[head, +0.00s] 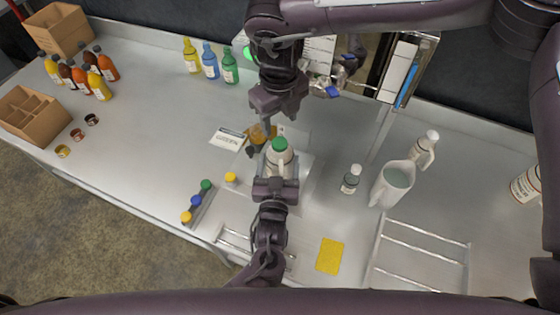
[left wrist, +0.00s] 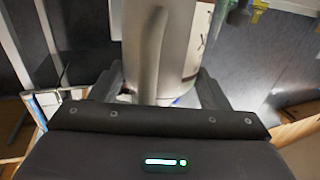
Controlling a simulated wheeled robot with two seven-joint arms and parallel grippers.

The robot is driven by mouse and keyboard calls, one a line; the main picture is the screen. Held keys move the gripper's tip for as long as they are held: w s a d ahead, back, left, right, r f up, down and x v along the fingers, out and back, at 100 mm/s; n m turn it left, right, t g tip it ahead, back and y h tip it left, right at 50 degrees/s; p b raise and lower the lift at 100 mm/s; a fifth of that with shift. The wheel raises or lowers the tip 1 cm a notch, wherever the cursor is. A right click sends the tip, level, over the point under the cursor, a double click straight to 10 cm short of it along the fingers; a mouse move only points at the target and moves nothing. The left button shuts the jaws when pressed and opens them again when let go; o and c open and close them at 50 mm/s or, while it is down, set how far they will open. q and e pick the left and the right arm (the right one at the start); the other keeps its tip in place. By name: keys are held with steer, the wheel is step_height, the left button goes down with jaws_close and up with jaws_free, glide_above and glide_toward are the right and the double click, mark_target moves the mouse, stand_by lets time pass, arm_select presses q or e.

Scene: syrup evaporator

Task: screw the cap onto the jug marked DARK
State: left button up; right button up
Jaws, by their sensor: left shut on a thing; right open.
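A white jug (head: 282,166) with a green cap (head: 279,144) on its top stands near the middle of the steel table. Whether the cap is fully threaded cannot be told. My left gripper (head: 276,183) is shut on the jug from the front. In the left wrist view the jug (left wrist: 190,45) and its handle sit between the fingers; a fragment of dark lettering shows at the right edge, too little to read. My right gripper (head: 275,118) is open and empty, above and behind the green cap, apart from it.
A yellow cap (head: 231,178) and a strip of coloured caps (head: 197,201) lie left of the jug. A small amber container (head: 258,133) stands close behind. A white pitcher (head: 393,184), a small bottle (head: 351,179) and a yellow sponge (head: 329,256) are to the right.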

mark_target(280, 142)
steer(key=shift+n, duration=0.8)
steer(key=shift+f, duration=0.1)
steer(key=shift+w+f, duration=0.15)
steer(key=shift+f, duration=1.8)
steer(key=shift+w+f, duration=0.1)
steer(key=shift+f, duration=1.85)
steer(key=shift+c, duration=0.4)
steer(key=c, duration=0.9)
steer(key=m, duration=0.4)
steer(key=shift+m, duration=0.3)
steer(key=shift+c, duration=0.2)
steer(key=o, duration=1.2)
steer(key=shift+c, duration=0.2)
